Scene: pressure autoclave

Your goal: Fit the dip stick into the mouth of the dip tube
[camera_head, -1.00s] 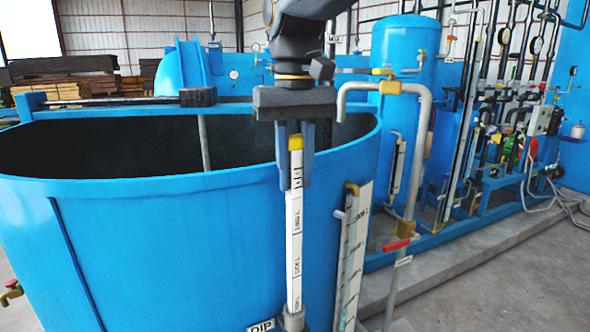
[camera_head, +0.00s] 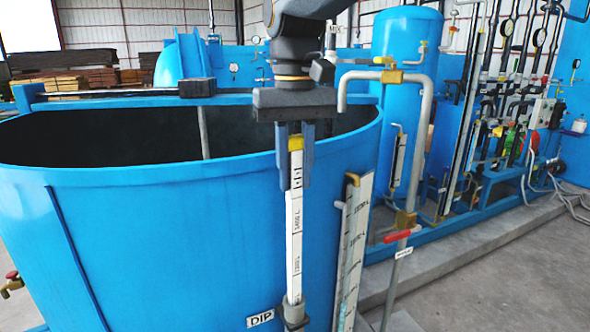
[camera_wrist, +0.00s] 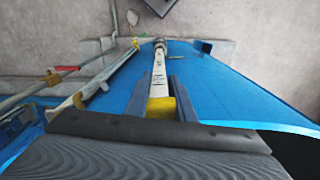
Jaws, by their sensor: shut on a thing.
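The dip stick (camera_head: 294,232) is a long white graduated bar with a yellow top end. It hangs upright in my gripper (camera_head: 294,182), whose dark fingers are shut on it just below the yellow end. The dip tube (camera_head: 293,318) is a grey tube at the front of the blue tank, by the "DIP" label (camera_head: 260,318). The stick's lower end meets the tube's grey mouth; the collar hides how deep it sits. In the wrist view the stick (camera_wrist: 159,68) runs away from my gripper (camera_wrist: 160,82) to the grey mouth (camera_wrist: 160,43).
The open blue tank (camera_head: 170,235) fills the left, its rim passing behind my gripper. Right of the stick stand a white graduated board (camera_head: 353,250) and a grey pipe (camera_head: 423,140) with a red-handled valve (camera_head: 402,236). A concrete kerb lies beyond.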

